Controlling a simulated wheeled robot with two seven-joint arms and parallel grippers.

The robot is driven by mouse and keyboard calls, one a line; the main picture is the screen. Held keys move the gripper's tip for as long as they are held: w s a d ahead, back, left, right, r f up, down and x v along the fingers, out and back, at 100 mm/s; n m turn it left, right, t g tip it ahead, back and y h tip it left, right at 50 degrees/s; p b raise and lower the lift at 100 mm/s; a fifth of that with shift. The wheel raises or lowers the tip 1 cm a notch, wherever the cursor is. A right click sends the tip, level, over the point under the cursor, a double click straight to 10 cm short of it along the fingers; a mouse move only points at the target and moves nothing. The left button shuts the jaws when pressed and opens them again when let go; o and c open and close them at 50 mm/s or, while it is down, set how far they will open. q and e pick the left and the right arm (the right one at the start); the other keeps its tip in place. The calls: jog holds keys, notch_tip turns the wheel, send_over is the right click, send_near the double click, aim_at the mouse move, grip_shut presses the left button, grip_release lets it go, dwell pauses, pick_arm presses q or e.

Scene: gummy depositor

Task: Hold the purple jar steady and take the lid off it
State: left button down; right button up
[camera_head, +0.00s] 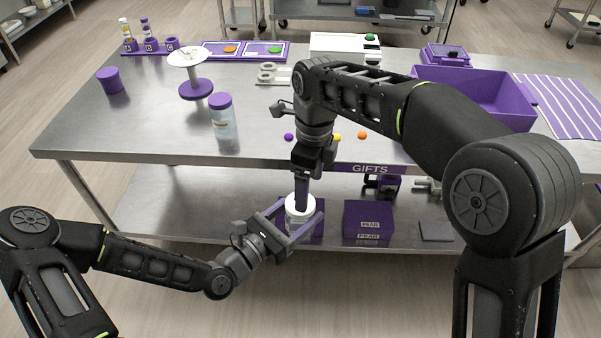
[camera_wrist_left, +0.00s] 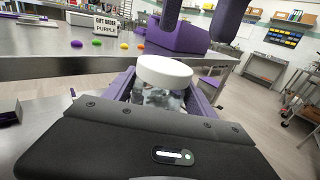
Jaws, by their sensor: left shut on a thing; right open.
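A clear jar with a round white lid (camera_head: 298,202) is between the purple fingers of my left gripper (camera_head: 296,214), in front of the table's near edge. The jar is roughly upright. The left wrist view shows the lid (camera_wrist_left: 164,72) on top of the clear jar body (camera_wrist_left: 158,98), with pale contents hard to make out. My left gripper is shut on the jar body below the lid. My right gripper (camera_head: 302,192) points down from above. In the left wrist view its two purple fingers (camera_wrist_left: 198,22) are apart and above the lid, not touching it.
On the steel table stand a purple-lidded jar (camera_head: 223,118), a spool-shaped stand (camera_head: 196,88), a purple cup (camera_head: 110,80) and a large purple bin (camera_head: 490,93). Small coloured gummies, including an orange one (camera_head: 362,135), lie near the front edge. Purple boxes (camera_head: 368,218) sit on the lower shelf.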

aim_at(300, 217)
jog(key=a+r, duration=0.1)
jog(key=a+r+m, duration=0.1)
jog(key=r, duration=0.1)
jog(key=shift+t, duration=0.3)
jog(key=shift+f, duration=0.15)
jog(key=shift+f, duration=3.95)
